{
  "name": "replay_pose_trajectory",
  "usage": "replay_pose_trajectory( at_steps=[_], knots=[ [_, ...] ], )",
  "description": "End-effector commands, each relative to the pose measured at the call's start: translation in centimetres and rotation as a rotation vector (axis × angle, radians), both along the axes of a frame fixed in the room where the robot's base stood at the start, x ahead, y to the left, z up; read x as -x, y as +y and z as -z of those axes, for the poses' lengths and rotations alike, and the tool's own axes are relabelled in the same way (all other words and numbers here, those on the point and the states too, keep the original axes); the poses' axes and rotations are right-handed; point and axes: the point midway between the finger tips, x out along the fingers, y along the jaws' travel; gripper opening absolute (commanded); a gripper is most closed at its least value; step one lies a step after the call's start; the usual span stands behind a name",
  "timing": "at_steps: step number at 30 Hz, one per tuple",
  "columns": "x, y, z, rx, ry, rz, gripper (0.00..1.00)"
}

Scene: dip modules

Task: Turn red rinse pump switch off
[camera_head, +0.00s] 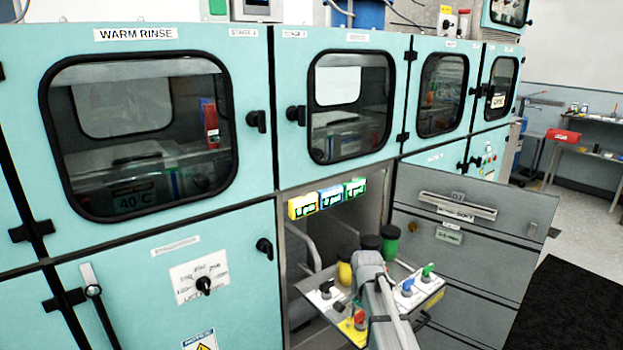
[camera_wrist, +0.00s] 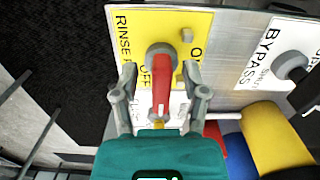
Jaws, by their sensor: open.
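The red rinse pump switch is a red lever (camera_wrist: 162,88) on a grey round pivot, set on a yellow plate (camera_wrist: 122,50) with partly hidden lettering reading "RINSE P" and "OFF". In the wrist view the lever points down the picture from its pivot, with "OFF" just left of it. My gripper (camera_wrist: 160,97) is open, with one finger on each side of the lever and gaps showing between. In the head view the red switch (camera_head: 360,317) is at the front of the switch panel, beside my arm.
A white "BYPASS" plate (camera_wrist: 262,60) with a dark-handled switch sits right of the yellow plate. A blue switch (camera_head: 408,286) and a green switch (camera_head: 428,270) stand on the panel. Yellow (camera_head: 345,271) and green (camera_head: 390,241) cylinders stand behind.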

Motion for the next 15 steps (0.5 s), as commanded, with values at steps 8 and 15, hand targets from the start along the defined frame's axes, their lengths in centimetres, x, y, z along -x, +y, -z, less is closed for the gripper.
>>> replay_pose_trajectory(
  at_steps=[8, 15],
  knots=[
    [1.3, 1.5, 1.1, -0.058, 0.036, -0.157, 0.57],
    [3.5, 1.5, 0.8, -0.068, 0.033, -0.278, 0.57]
  ],
)
